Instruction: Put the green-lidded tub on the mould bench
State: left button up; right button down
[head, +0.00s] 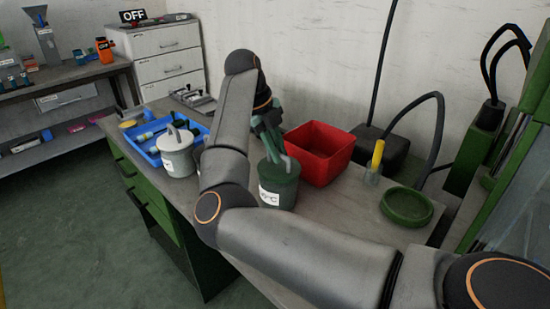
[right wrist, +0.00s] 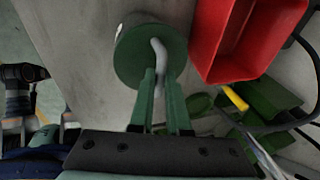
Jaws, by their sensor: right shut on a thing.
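The green-lidded tub (head: 278,190) is a dark green pot with a white label and a pale grey lid handle. It is at the grey-topped bench (head: 330,229), left of the red bin; I cannot tell whether its base touches the top. In the right wrist view its round green lid (right wrist: 132,58) and bent handle show. My right gripper (head: 270,135) is above the tub; its green fingers (right wrist: 163,95) are shut on the handle. My arm hides part of the bench. My left gripper is not in view.
A red bin (head: 319,153) stands right behind the tub. A white lidded tub (head: 177,152) and a blue tray (head: 150,140) are to the left. A green dish (head: 407,206) and a glass with a yellow stick (head: 375,166) are to the right. Bare bench lies between.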

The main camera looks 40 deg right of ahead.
jog(key=shift+f, duration=0.2)
jog(key=c, duration=0.9)
grip_release()
jog(key=shift+r, duration=0.25)
jog(key=p+v, duration=0.1)
jog(key=v, duration=1.1)
jog(key=shift+p, duration=0.4)
